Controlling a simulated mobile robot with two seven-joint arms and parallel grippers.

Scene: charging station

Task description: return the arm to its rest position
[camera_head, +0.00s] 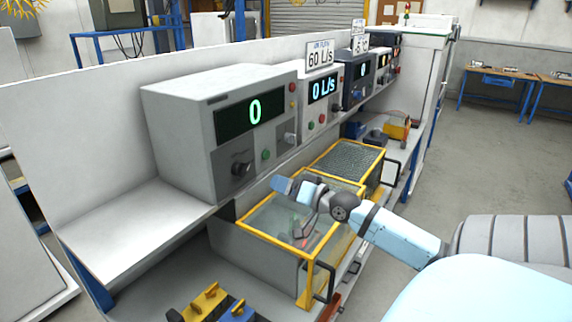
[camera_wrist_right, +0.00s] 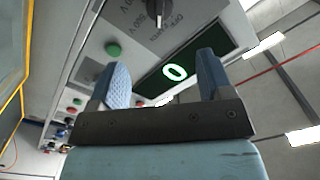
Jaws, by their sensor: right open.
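My right arm comes in from the lower right in the head view. Its gripper (camera_head: 281,185) is above the yellow-framed glass-topped box, in front of the large grey unit with the green "0" display (camera_head: 250,113). In the right wrist view the two blue fingers of the gripper (camera_wrist_right: 165,72) stand wide apart with nothing between them. Behind them the green "0" display (camera_wrist_right: 176,71) shows tilted. The fingers look apart from the unit, though the exact gap is hard to judge. My left gripper is in neither view.
The yellow-framed glass box (camera_head: 269,232) lies below the gripper, with a second framed box (camera_head: 347,160) behind it. A smaller "0 L/s" unit (camera_head: 321,90) stands beside the large one. Yellow and blue parts (camera_head: 211,304) sit at the bottom. Floor at right is open.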

